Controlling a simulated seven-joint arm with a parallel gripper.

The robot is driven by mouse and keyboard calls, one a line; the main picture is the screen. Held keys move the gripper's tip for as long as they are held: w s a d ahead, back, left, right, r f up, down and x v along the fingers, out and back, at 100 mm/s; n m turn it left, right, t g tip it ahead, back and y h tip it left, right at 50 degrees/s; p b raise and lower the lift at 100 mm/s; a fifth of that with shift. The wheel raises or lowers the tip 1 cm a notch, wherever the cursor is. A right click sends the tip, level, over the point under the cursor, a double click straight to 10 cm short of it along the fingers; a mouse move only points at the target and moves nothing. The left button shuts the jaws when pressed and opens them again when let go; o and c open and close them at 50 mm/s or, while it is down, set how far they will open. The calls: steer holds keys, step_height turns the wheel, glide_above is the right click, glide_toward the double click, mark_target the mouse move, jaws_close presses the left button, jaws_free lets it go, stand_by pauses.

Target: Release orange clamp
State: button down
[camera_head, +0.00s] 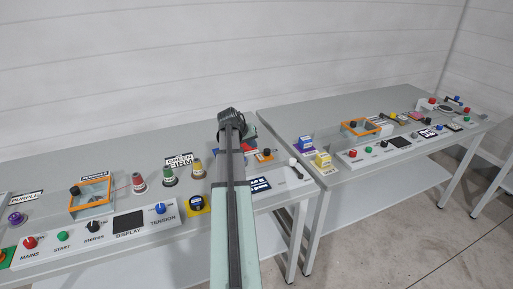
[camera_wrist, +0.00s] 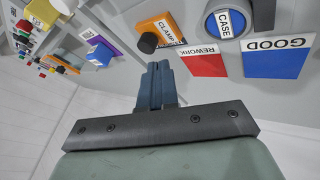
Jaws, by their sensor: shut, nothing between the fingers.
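The orange clamp (camera_wrist: 168,32) is in the top middle of the wrist view, a small orange block with a CLAMP label and a black knob (camera_wrist: 148,43). It also shows in the head view (camera_head: 264,155), just right of my arm on the nearer table. My gripper (camera_wrist: 157,68) is shut and empty, its fingertips pointing toward the clamp and close to its knob in the wrist view. I see no clear contact, and the exact gap cannot be told. In the head view my arm hides the fingers.
A blue round CASE part (camera_wrist: 224,20), a red REWORK area (camera_wrist: 203,63) and a blue GOOD area (camera_wrist: 275,62) lie right of the clamp. A second table (camera_head: 350,107) stands at the right, beyond a narrow gap.

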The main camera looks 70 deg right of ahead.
steer(key=shift+v, duration=1.15)
steer(key=shift+w, duration=0.1)
